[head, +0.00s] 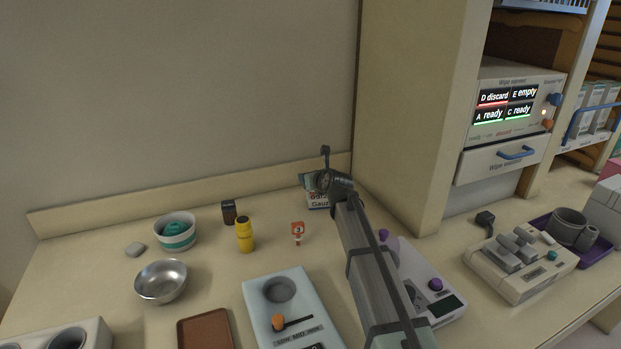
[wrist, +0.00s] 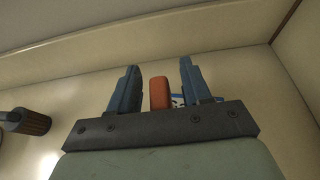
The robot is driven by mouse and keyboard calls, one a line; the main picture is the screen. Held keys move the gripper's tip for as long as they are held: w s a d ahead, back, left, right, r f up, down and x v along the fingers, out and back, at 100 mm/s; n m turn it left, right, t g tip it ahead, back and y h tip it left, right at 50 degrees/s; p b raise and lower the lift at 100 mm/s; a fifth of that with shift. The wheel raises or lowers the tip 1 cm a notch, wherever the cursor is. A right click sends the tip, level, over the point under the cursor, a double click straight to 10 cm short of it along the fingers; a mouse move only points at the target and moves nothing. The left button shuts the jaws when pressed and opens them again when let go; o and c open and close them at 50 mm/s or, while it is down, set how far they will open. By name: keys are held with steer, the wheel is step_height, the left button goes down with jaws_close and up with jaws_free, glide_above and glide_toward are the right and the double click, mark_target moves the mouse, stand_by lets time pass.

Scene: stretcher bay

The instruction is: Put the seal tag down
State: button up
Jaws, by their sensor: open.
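My gripper (wrist: 157,82) is open in the wrist view, its two dark blue-grey fingers apart. An upright orange-red piece (wrist: 160,93), perhaps the seal tag, is between the fingers with a visible gap on each side. Its lower part is hidden by the gripper body. In the head view, my arm hides the fingertips and this piece. A small orange-red item with a white mark (head: 298,229) stands on the counter, left of my arm. I cannot tell which of these is the seal tag.
A gauze box (head: 317,199) stands behind my arm near the back ledge. A yellow bottle (head: 245,236), a dark block (head: 229,212), a striped bowl (head: 176,236) and a metal bowl (head: 161,281) are to the left.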

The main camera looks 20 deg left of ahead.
steer(key=v, duration=1.2)
